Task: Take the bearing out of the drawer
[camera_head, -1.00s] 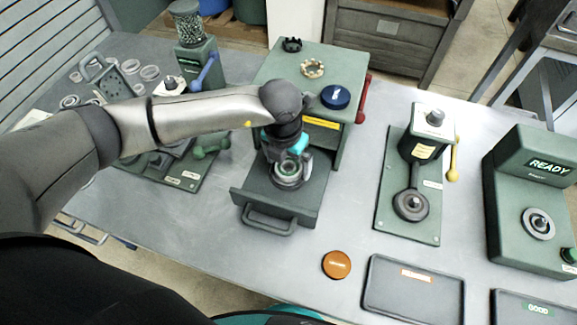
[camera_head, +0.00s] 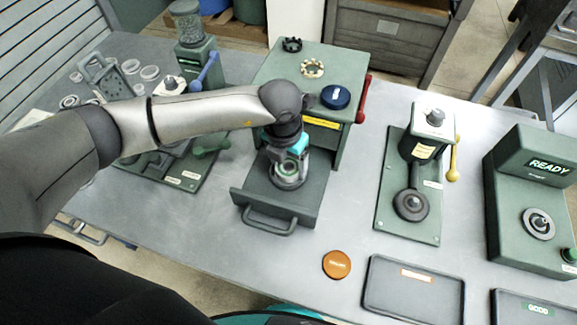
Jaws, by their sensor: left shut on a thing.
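The drawer (camera_head: 262,192) is pulled out of the green box and lies open toward me, with its handle at the front. The bearing (camera_head: 287,176), a grey metal ring, is inside the drawer, toward its right side. My left gripper (camera_head: 287,162) reaches down over the drawer from the left and is shut on the bearing. The fingertips partly cover the ring. I cannot tell whether the bearing touches the drawer floor. My right gripper is not in view.
A blue disc (camera_head: 335,97) and a tan ring (camera_head: 312,68) sit on the green box (camera_head: 290,62), which has a red lever on its right. A press (camera_head: 410,180), a tester marked READY (camera_head: 530,200), an orange disc (camera_head: 336,264) and a dark tray (camera_head: 412,290) stand to the right.

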